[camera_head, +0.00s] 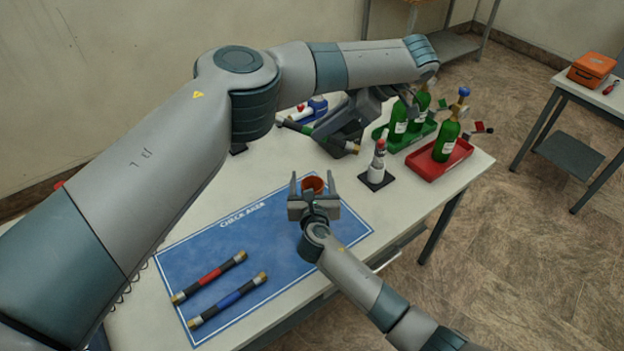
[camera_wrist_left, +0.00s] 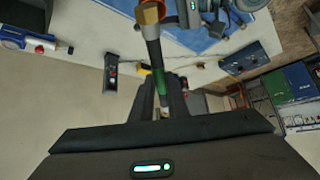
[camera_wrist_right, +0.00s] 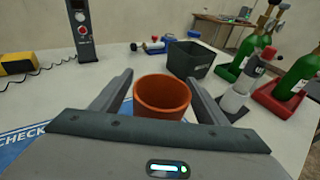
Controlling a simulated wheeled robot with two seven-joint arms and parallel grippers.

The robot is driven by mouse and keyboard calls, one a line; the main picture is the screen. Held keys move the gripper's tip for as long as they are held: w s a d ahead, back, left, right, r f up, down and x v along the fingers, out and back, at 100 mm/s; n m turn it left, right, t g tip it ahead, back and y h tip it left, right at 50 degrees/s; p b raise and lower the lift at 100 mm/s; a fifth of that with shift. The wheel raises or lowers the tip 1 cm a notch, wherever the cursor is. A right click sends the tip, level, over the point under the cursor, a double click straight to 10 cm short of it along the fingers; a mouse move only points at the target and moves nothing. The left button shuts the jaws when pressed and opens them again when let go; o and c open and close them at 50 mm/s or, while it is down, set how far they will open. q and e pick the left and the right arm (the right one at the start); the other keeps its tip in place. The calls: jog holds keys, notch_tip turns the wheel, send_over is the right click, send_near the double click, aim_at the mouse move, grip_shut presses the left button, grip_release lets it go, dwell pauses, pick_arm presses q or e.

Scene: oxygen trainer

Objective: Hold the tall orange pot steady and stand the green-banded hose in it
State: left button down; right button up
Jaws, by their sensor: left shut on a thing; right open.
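The tall orange pot (camera_head: 312,184) stands at the far edge of the blue check mat. My right gripper (camera_head: 314,190) is open, its fingers on either side of the pot; in the right wrist view the pot (camera_wrist_right: 162,97) is between them with gaps showing. My left gripper (camera_wrist_left: 162,92) is shut on the green-banded hose (camera_wrist_left: 152,45) near its green band. In the head view this hose (camera_head: 305,129) is slanted, dark with metal ends, beyond the pot; part of it and of the left gripper are hard to make out.
Red-banded (camera_head: 209,276) and blue-banded (camera_head: 228,299) hoses lie on the blue mat (camera_head: 270,230). A white bottle (camera_head: 378,160) on a dark base stands right of the pot. Green cylinders stand in green and red (camera_head: 440,164) trays. A grey bin (camera_wrist_right: 190,60) is behind the pot.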

jog(key=c, duration=1.1)
pick_arm(q)
jog(key=shift+f, duration=0.15)
notch_tip(320, 180, down, 13)
dwell(1.1)
jog(key=c, duration=1.6)
grip_release()
jog(key=shift+c, duration=0.2)
jog(key=shift+r, duration=0.2)
jog(key=shift+r, duration=4.95)
